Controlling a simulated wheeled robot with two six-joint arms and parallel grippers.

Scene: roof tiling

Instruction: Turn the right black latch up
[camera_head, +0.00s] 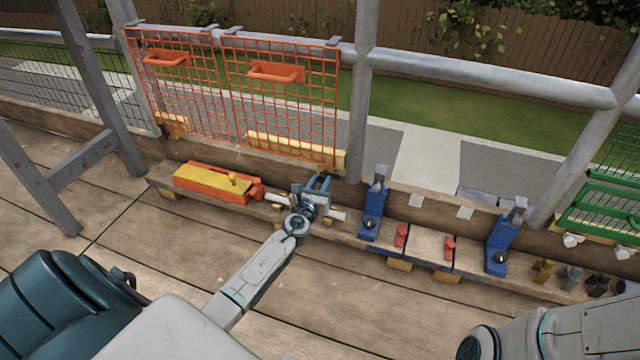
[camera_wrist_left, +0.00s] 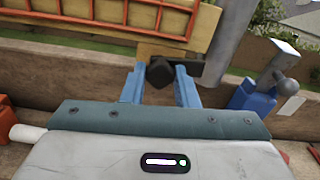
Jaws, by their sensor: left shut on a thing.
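The right black latch (camera_wrist_left: 160,72) sits at the lower right corner of the orange mesh gate, on the yellow board (camera_wrist_left: 120,47). In the left wrist view its dark block lies between my blue fingertips, and a dark bar runs from it to the right, roughly level. My left gripper (camera_wrist_left: 160,85) is shut on the latch; its fingers stand on both sides of it. In the head view my left gripper (camera_head: 320,182) reaches the gate's bottom right corner and hides most of the latch. My right gripper is out of view; only part of that arm shows at the lower right.
The orange mesh gate (camera_head: 285,110) hangs on a grey rail beside a grey post (camera_head: 357,110). A low plank shelf below holds a yellow and orange tool (camera_head: 212,183), blue clamps (camera_head: 372,212) and red pieces (camera_head: 402,235). The deck in front is clear.

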